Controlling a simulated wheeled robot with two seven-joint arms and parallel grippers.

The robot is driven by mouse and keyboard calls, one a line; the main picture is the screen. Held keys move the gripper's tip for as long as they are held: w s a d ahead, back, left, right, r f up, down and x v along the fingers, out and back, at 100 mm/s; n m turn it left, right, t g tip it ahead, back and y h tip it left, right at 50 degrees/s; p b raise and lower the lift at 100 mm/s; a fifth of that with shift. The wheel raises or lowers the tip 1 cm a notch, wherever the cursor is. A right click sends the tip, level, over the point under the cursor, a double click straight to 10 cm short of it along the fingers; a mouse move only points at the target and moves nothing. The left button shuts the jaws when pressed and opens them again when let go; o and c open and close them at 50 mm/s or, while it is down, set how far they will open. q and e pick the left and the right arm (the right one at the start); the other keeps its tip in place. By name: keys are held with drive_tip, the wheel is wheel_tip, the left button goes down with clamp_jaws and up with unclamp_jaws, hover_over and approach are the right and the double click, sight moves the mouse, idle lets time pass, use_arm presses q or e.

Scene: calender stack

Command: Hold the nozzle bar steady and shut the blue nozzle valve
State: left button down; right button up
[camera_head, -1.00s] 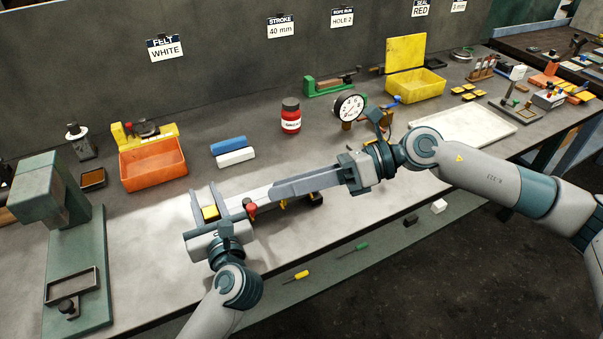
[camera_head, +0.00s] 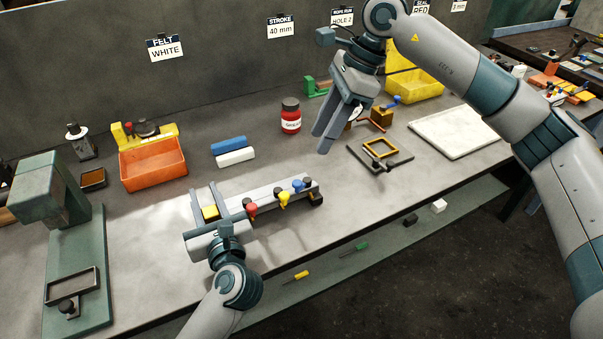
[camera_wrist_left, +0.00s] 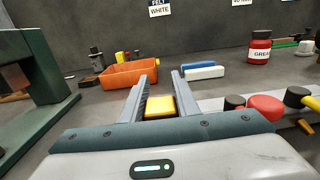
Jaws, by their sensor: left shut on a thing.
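The nozzle bar (camera_head: 265,194) is a grey bar near the table's front edge, with a red valve (camera_head: 251,207), a yellow valve (camera_head: 284,198) and the blue nozzle valve (camera_head: 298,185) toward its right end. The blue handle's exact setting is too small to tell. My left gripper (camera_head: 209,196) is shut on the yellow block (camera_head: 210,212) at the bar's left end; this yellow block also shows between its fingers in the left wrist view (camera_wrist_left: 160,106). My right gripper (camera_head: 321,143) is raised above and behind the bar's right end, apart from it, fingers down; their gap is unclear.
Behind the bar are blue and white blocks (camera_head: 236,158), an orange bin (camera_head: 152,164) and a red grease jar (camera_head: 291,116). A dark stand with an orange frame (camera_head: 380,148) and a white tray (camera_head: 462,132) lie to the right. A green press (camera_head: 88,260) stands left.

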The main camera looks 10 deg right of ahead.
sight(297, 182)
drive_tip(key=shift+f, duration=0.1)
idle(0.3)
drive_tip(key=x, duration=1.1)
drive_tip(key=shift+a+f, duration=0.25)
drive_tip(key=shift+f, duration=0.1)
drive_tip(key=shift+c, duration=0.5)
clamp_jaws()
